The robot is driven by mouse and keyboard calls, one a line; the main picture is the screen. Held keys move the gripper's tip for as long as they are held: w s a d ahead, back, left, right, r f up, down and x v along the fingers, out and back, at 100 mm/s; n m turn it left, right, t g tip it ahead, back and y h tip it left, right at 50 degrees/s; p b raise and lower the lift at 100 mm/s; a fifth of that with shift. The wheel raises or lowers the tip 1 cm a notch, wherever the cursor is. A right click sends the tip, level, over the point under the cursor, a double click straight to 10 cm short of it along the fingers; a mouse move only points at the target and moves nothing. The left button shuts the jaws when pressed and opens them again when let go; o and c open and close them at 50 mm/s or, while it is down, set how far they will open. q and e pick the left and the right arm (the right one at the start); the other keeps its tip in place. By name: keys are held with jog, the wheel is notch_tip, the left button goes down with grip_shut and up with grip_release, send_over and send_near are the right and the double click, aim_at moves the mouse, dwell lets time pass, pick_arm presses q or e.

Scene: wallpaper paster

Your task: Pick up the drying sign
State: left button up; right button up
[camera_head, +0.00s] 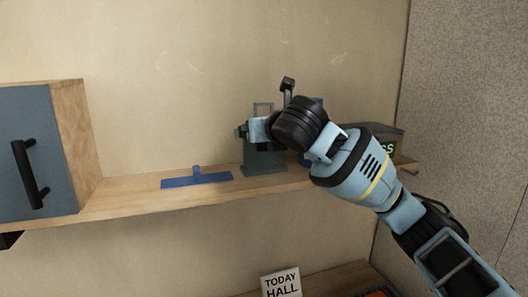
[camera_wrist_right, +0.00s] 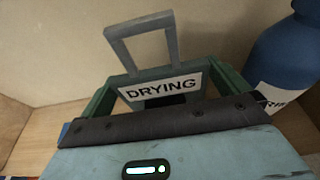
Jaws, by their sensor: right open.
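The drying sign (camera_head: 264,162) stands upright on the wooden shelf, a grey-green piece with a square loop handle on top. In the right wrist view the sign (camera_wrist_right: 162,88) shows its white DRYING label and grey handle, straight ahead of the wrist. My right gripper (camera_head: 244,131) is open at the sign's upper part, below the loop handle. The wrist housing hides the sign's lower part in the wrist view, and I cannot tell whether the fingers touch it. My left gripper is not in view.
A blue bottle (camera_wrist_right: 285,62) stands close to the right of the sign. A blue flat tool (camera_head: 197,179) lies left of it on the shelf (camera_head: 120,203). A dark lettered box (camera_head: 388,146) is at the right, partly behind my arm. A grey-fronted cabinet (camera_head: 38,150) stands left.

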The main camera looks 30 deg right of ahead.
jog(key=shift+s, duration=0.1)
jog(key=c, duration=0.7)
jog(key=shift+c, duration=0.2)
jog(key=shift+r, duration=0.2)
jog(key=shift+r, duration=0.45)
jog(key=r, duration=0.2)
jog(key=shift+s+a+r, duration=0.2)
jog(key=shift+a+r, duration=0.05)
jog(key=shift+r, duration=0.05)
jog(key=s+a+r, duration=0.1)
jog(key=s+a, duration=0.8)
jog(key=s, duration=0.3)
jog(key=shift+s, duration=0.2)
